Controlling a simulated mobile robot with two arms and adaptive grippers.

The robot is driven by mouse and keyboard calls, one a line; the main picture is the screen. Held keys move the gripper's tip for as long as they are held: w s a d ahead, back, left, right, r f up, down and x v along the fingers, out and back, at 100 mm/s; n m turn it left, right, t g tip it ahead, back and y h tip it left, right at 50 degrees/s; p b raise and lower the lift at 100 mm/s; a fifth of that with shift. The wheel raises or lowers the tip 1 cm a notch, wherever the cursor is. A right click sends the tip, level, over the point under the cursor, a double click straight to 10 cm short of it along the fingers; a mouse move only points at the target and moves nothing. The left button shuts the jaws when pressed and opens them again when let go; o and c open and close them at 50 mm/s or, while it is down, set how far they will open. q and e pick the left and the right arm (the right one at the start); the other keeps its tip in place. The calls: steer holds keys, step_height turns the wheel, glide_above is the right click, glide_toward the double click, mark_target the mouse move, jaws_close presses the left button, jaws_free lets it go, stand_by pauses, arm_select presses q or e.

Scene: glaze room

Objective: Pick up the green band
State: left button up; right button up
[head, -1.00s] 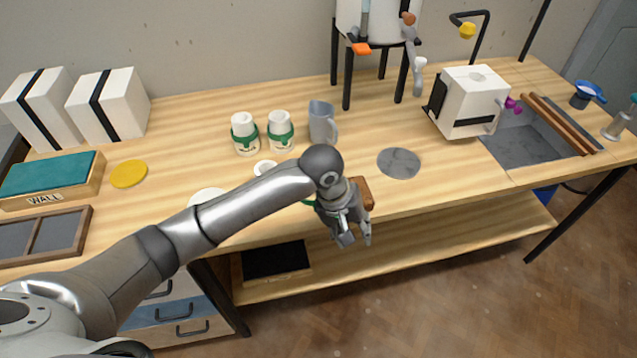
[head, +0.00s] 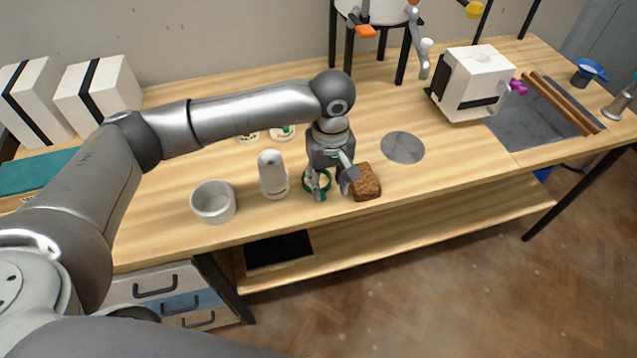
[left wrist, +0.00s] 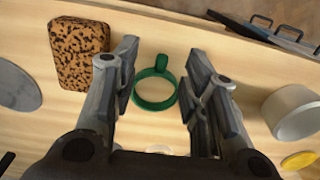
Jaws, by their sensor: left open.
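The green band (head: 306,183) lies on the table near its front edge, a ring with a small tab. The left wrist view shows the band (left wrist: 153,106) whole, with the tab toward the table's front edge. My left gripper (head: 333,188) is pointed down over it, partly covering it in the head view. In the left wrist view my left gripper (left wrist: 163,74) is open, its fingers on either side of the band, with nothing between them held. I cannot tell the exact height above the table. My right gripper is out of view.
A brown speckled sponge-like block (head: 365,182) lies close right of the band. A white bottle (head: 272,175) and a white cup (head: 213,203) stand to its left. A grey disc (head: 402,147) lies behind right. Green-marked jars (head: 283,132) are partly hidden by my arm.

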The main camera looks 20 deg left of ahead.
mark_target(323, 197)
arm_select(q)
steer(key=shift+w+a+f, duration=0.1)
steer(key=shift+a+f, duration=0.1)
steer(key=shift+f, duration=0.8)
steer(key=shift+w+a+f, duration=0.15)
steer(key=shift+a+f, duration=0.05)
steer(key=shift+f, duration=0.75)
steer(key=shift+w+a+f, duration=0.1)
steer(key=shift+a+f, duration=0.1)
steer(key=shift+f, duration=0.8)
jaws_close()
